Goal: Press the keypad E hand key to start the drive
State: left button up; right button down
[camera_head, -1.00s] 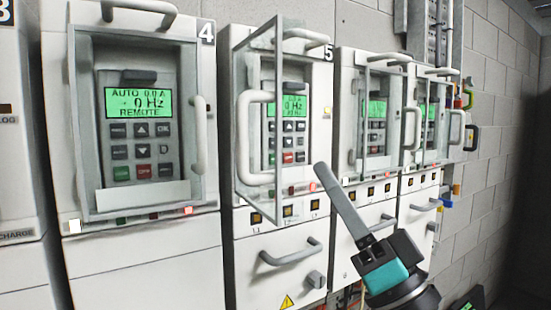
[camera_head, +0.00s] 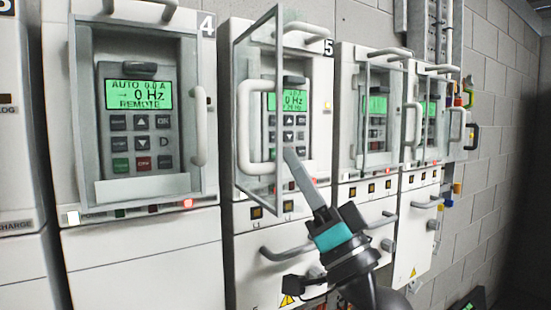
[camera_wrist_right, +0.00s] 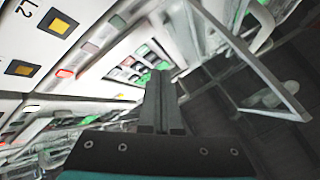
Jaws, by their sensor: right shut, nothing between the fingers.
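The keypad (camera_head: 294,102) of drive 5 (camera_head: 308,204) has a green display and rows of dark keys. Its letter mark is too small to read, and the gripper partly covers its lowest keys. The drive's glass door (camera_head: 257,110) stands swung open to the left. My right gripper (camera_head: 290,152) is shut and empty, its fingertips pointing up in front of the lower keypad. I cannot tell whether they touch it. In the right wrist view the shut fingers (camera_wrist_right: 160,75) point toward the keypad (camera_wrist_right: 128,68). My left gripper is not in view.
Drive 4 (camera_head: 140,240) on the left has a keypad (camera_head: 139,95) marked D behind a closed cover. More drives (camera_head: 375,130) stand to the right. Door handles (camera_head: 243,125) and a drawer handle (camera_head: 285,252) jut out near my right arm. The aisle on the right is free.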

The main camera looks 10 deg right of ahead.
jog(key=shift+w+a, duration=0.3)
jog(key=shift+w, duration=0.45)
jog(key=shift+w, duration=0.1)
dwell(1.5)
jog(key=shift+w+a, duration=0.1)
jog(key=shift+w, duration=0.2)
jog(key=shift+w+a+b, duration=0.15)
jog(key=shift+w+b, duration=0.15)
jog(key=shift+b, duration=0.1)
dwell(0.4)
jog(key=shift+s, duration=0.1)
dwell(0.4)
jog(key=shift+s+d+p, duration=0.25)
jog(key=shift+s+p, duration=0.05)
jog(key=shift+s, duration=0.35)
